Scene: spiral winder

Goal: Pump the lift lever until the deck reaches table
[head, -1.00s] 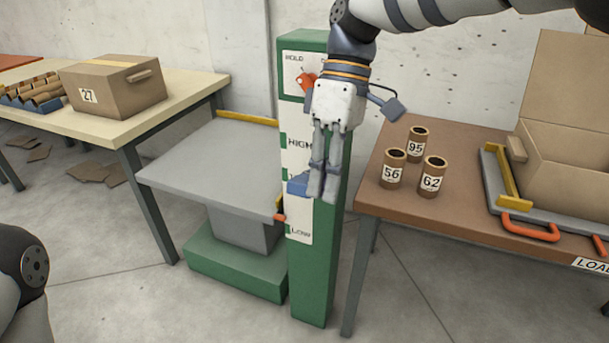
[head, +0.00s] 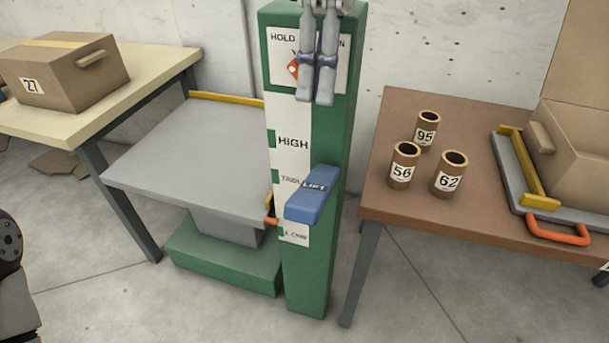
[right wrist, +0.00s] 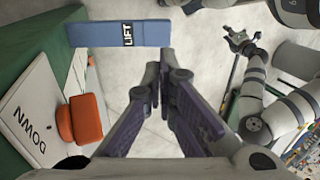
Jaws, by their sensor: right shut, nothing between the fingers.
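The grey lift deck (head: 190,150) stands on its green base (head: 222,262) left of the green post (head: 316,260). Its red pointer (head: 270,221) is just above the LOW mark and below the TABLE mark. The blue lever (head: 310,196) marked LIFT juts from the post; it also shows in the right wrist view (right wrist: 105,33). My right gripper (head: 316,98) is shut and empty, above the lever in front of the HOLD/DOWN panel (head: 338,78). Its fingers (right wrist: 158,78) appear apart from the lever. My left gripper (right wrist: 240,40) is small in the right wrist view; its jaws are unclear.
An orange knob (right wrist: 80,122) sits by the DOWN label. A cream table (head: 90,110) with carton 27 (head: 70,75) stands left. A brown table (head: 400,120) on the right holds tubes 56, 95 and 62, and an open carton (head: 580,150). Floor between post and brown table is narrow.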

